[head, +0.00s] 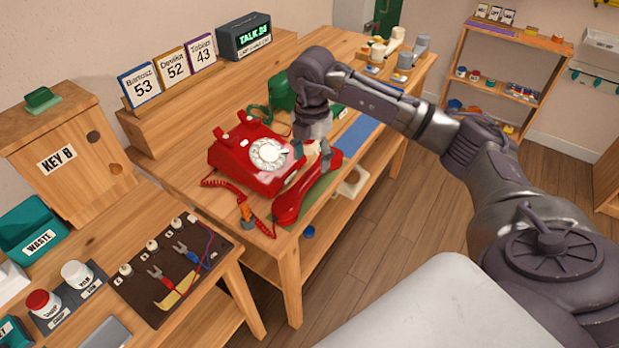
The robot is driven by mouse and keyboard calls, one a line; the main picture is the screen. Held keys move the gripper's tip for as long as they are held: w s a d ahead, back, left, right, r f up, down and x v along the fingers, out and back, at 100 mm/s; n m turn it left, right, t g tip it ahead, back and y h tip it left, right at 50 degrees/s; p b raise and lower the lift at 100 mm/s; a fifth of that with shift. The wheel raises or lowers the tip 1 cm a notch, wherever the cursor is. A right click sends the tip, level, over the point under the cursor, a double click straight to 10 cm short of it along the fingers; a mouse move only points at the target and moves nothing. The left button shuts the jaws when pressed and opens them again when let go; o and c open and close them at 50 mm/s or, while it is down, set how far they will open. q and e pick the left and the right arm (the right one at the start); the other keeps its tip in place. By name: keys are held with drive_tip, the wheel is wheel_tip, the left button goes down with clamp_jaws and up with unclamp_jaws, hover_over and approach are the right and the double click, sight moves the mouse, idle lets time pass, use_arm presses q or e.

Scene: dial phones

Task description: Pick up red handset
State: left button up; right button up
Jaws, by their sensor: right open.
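A red dial phone (247,160) with a pale dial stands on the wooden table. Its red handset (303,190) lies off the phone, on a green mat near the table's front edge. A red coiled cord (236,186) runs from the phone around to the handset. My right gripper (316,146) points down just above the far end of the handset, beside the phone's dial. It is open; whether it touches the handset I cannot tell. My left gripper does not show.
A green phone (282,92) stands behind the gripper. Number cards (172,69) and a dark display box (244,36) stand on the raised shelf behind. A tool board (172,270) lies on the nearer bench. Floor right of the table is clear.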

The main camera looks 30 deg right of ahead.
sight(309, 175)
drive_tip(key=shift+w+f, duration=0.1)
drive_tip(key=shift+f, duration=0.7)
drive_tip(key=shift+w+f, duration=0.1)
drive_tip(key=shift+f, duration=0.2)
drive_tip(key=shift+a+f, duration=0.1)
drive_tip(key=shift+f, duration=0.5)
drive_tip(key=f, duration=0.1)
drive_tip(key=f+p, duration=0.1)
drive_tip(key=f, duration=0.1)
drive_tip(key=shift+w+f, duration=0.2)
drive_tip(key=shift+f, duration=0.4)
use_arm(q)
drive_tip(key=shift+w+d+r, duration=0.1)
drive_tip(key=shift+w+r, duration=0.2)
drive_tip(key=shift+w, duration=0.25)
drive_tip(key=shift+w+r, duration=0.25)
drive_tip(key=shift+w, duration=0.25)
use_arm(e)
clamp_jaws()
